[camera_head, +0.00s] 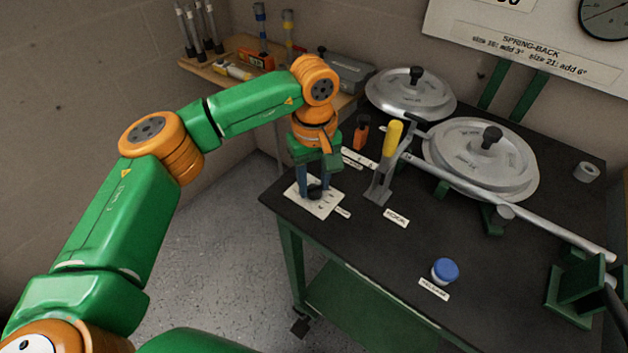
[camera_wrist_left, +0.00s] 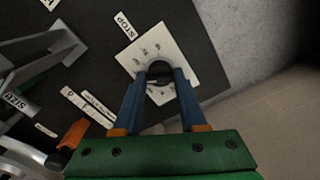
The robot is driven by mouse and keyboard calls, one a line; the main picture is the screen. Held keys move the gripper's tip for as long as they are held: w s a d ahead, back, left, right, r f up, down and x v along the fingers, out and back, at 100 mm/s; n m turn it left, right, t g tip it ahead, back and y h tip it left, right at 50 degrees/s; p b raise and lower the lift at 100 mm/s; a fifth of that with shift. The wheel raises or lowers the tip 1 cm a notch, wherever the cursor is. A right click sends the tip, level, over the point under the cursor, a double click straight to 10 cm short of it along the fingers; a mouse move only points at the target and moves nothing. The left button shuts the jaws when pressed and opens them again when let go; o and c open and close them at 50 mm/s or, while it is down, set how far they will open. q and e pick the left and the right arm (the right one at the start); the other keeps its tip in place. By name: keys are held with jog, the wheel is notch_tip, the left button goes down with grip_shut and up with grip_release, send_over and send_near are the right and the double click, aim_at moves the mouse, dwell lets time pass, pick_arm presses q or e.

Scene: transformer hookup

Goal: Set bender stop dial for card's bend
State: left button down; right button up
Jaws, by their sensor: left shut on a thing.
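The bender stop dial is a black knob (camera_head: 314,191) on a white marked plate (camera_head: 325,211) at the table's near left corner. In the left wrist view the knob (camera_wrist_left: 159,70) sits in the middle of the plate (camera_wrist_left: 180,48), beside a "STOP" label (camera_wrist_left: 125,25). My left gripper (camera_head: 315,190) points down over the plate, its blue fingers shut on the knob from both sides. The fingers cover part of the plate's markings, and the dial's setting is too small to read. My right gripper is not in view. The card showing the bend is cut off at the top; only part of its number shows.
A lever with a yellow handle (camera_head: 392,143) stands right of the dial. A blue-capped jar (camera_head: 445,270) stands near the front. A wall board (camera_head: 530,50) gives spring-back: size 16 add 3°, size 21 add 6°.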

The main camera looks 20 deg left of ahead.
aim_at(314, 186)
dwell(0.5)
pick_arm(q)
jog(key=shift+c, duration=2.3)
grip_release()
notch_tip(314, 186, up, 7)
jog(key=shift+r, duration=0.1)
